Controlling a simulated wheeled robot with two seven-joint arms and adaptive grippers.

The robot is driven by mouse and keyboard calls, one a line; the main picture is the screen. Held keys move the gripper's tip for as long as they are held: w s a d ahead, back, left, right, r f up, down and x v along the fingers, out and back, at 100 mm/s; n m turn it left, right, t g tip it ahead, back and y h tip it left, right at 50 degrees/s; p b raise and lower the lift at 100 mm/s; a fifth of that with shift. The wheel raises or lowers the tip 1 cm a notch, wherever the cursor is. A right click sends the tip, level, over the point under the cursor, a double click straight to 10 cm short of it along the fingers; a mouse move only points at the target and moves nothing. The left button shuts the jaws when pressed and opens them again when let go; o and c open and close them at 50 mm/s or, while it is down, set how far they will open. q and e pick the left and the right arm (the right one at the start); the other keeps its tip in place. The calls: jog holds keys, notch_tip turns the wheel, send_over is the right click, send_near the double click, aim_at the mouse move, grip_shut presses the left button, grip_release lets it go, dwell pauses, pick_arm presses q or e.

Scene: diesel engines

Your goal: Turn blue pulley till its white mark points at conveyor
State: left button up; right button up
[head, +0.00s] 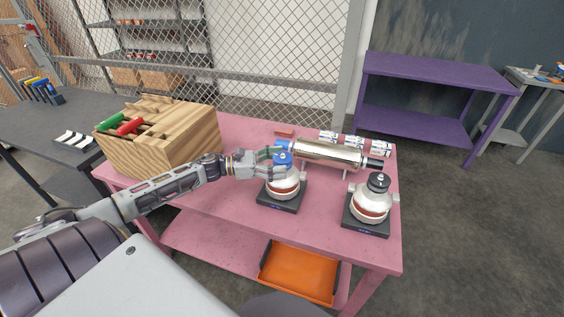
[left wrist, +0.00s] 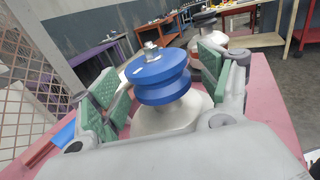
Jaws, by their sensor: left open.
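The blue pulley (head: 283,157) sits on top of a silver housing (head: 284,182) on a black base, on the pink table. In the left wrist view the blue pulley (left wrist: 160,78) has a silver nut on top and a small white mark on its left upper rim. My left gripper (head: 272,159) is open at the pulley. Its green-padded fingers stand on either side of the pulley in the left wrist view, with gaps visible there. The fingers partly hide the pulley in the head view. I cannot identify a conveyor. My right gripper is out of view.
A second housing with a black pulley (head: 379,182) stands to the right. A shiny silver cylinder (head: 330,152) lies behind the blue pulley. A wooden box (head: 182,148) with red and green handles stands left. An orange tray (head: 300,274) is on the lower shelf.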

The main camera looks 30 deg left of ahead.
pick_arm(q)
jog(key=shift+w+d, duration=0.4)
jog(key=shift+d, duration=0.1)
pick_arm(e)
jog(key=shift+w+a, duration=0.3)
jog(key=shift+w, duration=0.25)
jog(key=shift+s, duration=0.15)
